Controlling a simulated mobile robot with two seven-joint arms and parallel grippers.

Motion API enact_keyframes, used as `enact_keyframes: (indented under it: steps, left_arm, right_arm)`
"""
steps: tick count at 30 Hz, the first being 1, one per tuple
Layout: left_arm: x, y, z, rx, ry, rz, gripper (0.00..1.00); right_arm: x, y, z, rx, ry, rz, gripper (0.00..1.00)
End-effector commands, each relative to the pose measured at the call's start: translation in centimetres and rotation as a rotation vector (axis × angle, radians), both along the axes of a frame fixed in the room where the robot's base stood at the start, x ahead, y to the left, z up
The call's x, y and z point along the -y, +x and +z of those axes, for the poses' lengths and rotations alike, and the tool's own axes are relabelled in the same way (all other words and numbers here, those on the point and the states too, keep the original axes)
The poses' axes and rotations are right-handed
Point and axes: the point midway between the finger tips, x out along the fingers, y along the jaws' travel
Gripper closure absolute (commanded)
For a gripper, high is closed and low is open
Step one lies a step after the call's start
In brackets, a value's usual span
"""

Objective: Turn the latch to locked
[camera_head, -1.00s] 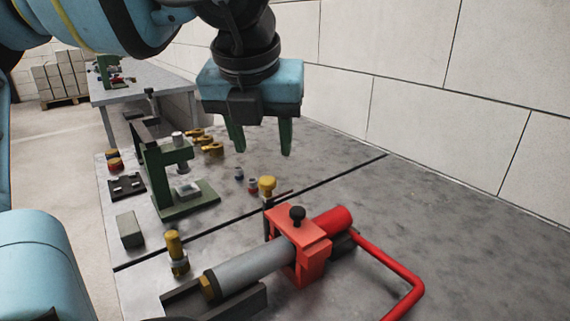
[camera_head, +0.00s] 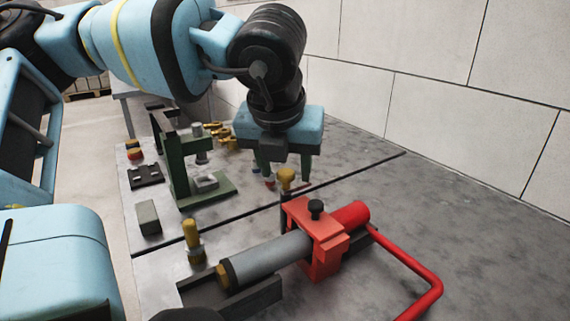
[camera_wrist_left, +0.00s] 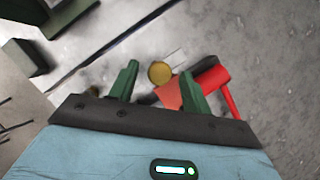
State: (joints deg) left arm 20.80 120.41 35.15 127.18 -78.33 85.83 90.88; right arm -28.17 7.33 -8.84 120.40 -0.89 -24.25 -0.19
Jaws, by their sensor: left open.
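A yellow knob (camera_head: 286,175) stands on a dark stem behind the red clamp block (camera_head: 318,238), which has a black knob (camera_head: 316,207) on top. The block sits around a grey and red cylinder (camera_head: 270,257). I cannot tell which part is the latch or how it is set. My left gripper (camera_head: 285,170) points down, open, with its green fingers just above and behind the yellow knob. In the left wrist view the yellow knob (camera_wrist_left: 159,72) appears between the green fingertips (camera_wrist_left: 160,68), with no contact visible. My right gripper is out of view.
A red bent handle (camera_head: 425,278) reaches out to the right. A yellow-topped fitting (camera_head: 193,238) stands left of the cylinder. A green press stand (camera_head: 188,178) and brass fittings (camera_head: 218,133) are farther back. The bench surface (camera_head: 450,225) at right is clear, with a wall behind.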

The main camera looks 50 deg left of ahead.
Motion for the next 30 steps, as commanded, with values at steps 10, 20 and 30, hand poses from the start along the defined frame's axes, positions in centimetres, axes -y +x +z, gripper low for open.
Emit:
enact_keyframes:
  steps: [10, 20, 30]
  left_arm:
    - [0.0, 0.0, 0.0, 0.000, 0.000, 0.000, 0.85]
    - [0.0, 0.0, 0.0, 0.000, 0.000, -0.022, 0.96]
    - [-0.2, 0.0, 0.0, 0.004, -0.001, -0.208, 0.96]
  right_arm:
    - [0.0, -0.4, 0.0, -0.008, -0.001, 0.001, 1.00]
    - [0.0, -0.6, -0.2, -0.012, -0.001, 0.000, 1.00]
    - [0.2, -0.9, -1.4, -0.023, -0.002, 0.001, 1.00]
